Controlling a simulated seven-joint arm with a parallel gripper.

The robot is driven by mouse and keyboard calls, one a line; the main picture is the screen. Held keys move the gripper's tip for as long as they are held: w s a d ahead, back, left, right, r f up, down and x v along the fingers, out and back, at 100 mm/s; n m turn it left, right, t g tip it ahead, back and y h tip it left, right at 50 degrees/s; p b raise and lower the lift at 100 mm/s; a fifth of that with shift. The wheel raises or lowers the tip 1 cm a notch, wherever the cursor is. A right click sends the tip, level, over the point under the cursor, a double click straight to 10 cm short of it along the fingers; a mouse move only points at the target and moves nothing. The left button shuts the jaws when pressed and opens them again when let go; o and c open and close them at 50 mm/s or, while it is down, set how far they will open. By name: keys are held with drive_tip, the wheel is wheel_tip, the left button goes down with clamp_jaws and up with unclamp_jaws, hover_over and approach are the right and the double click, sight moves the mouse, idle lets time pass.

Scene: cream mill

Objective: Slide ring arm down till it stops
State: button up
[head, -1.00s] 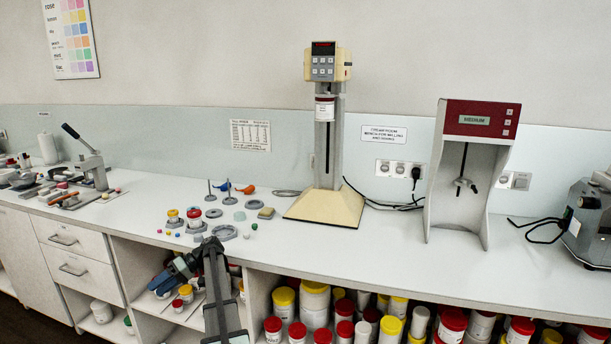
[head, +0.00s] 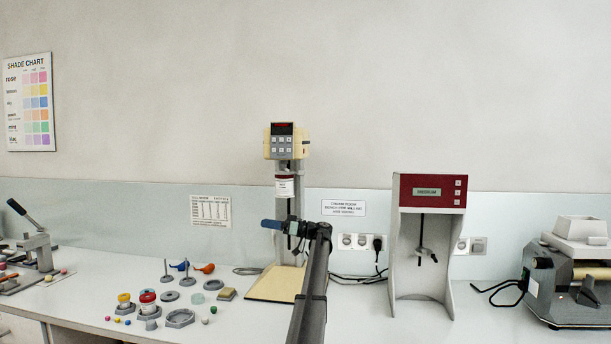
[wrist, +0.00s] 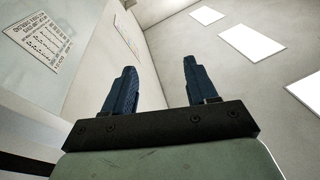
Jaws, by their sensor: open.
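The cream mill (head: 282,144) stands on the bench, with a cream head on a grey column above a cream base (head: 270,288). A white labelled jar (head: 285,188) with a red band sits against the column just below the head. The ring arm cannot be made out separately at this size. My gripper (head: 270,224) is in front of the lower column, below the jar, its blue fingers pointing left. The wrist view shows both fingers (wrist: 160,68) apart with nothing between them. My arm hides part of the lower column and base.
Small pots, rings and coloured balls, including a red-topped pot (head: 148,302), lie left of the base. A red-topped grey machine (head: 433,190) stands to the right, and a roller machine (head: 570,280) farther right. Black cables (head: 350,278) run behind my arm.

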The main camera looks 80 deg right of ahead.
drive_tip(key=s+d+r+t+h, duration=0.1)
drive_tip(key=s+d+r, duration=0.2)
drive_tip(key=s, duration=0.2)
drive_tip(key=s+d+r+h, duration=0.1)
drive_tip(key=s+d+r, duration=0.2)
drive_tip(key=s, duration=0.2)
drive_tip(key=t+h, duration=0.1)
drive_tip(key=t, duration=0.1)
approach(290, 172)
drive_tip(key=s+d, duration=0.3)
drive_tip(key=x, duration=0.7)
drive_tip(key=shift+w+a+r+n, duration=0.2)
drive_tip(key=shift+r+n, duration=0.15)
drive_tip(key=shift+n, duration=0.05)
clamp_jaws()
